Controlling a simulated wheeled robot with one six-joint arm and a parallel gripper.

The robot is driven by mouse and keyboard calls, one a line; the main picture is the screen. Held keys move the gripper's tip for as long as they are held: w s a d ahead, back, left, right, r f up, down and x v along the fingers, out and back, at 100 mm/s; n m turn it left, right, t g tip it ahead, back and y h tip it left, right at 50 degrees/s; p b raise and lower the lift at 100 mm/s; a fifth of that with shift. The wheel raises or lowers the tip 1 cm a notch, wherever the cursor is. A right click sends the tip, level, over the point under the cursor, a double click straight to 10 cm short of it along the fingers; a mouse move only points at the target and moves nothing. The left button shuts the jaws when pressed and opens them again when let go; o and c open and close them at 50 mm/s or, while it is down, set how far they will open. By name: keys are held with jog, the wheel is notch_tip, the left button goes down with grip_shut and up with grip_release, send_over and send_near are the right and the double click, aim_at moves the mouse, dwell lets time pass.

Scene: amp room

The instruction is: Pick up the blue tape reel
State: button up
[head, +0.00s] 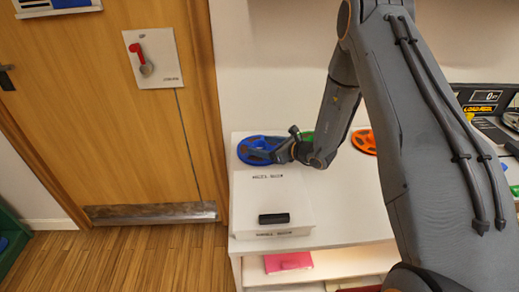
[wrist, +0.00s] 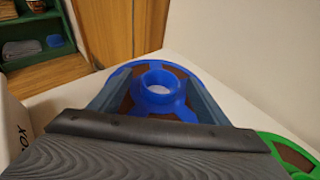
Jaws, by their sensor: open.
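The blue tape reel (head: 256,150) lies flat at the back left of the white table, behind a white box. In the wrist view the blue tape reel (wrist: 158,68) is straight ahead, with its raised round hub between my fingers and brown tape showing between its spokes. My gripper (head: 273,152) is at the right side of the reel in the head view. In the wrist view my gripper (wrist: 158,95) is open, with one finger on each side of the hub. The near part of the reel is hidden by my gripper. I cannot tell whether the fingers touch it.
A white box (head: 270,196) with a black handle stands just in front of the reel. A green reel (wrist: 288,152) lies close on the right, and an orange reel (head: 364,141) is farther right. A wall is behind the table (head: 355,215); a wooden door (head: 110,130) is left.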

jog(key=c, duration=1.4)
jog(key=shift+r, duration=0.1)
jog(key=shift+r+b, duration=0.8)
jog(key=shift+r, duration=4.15)
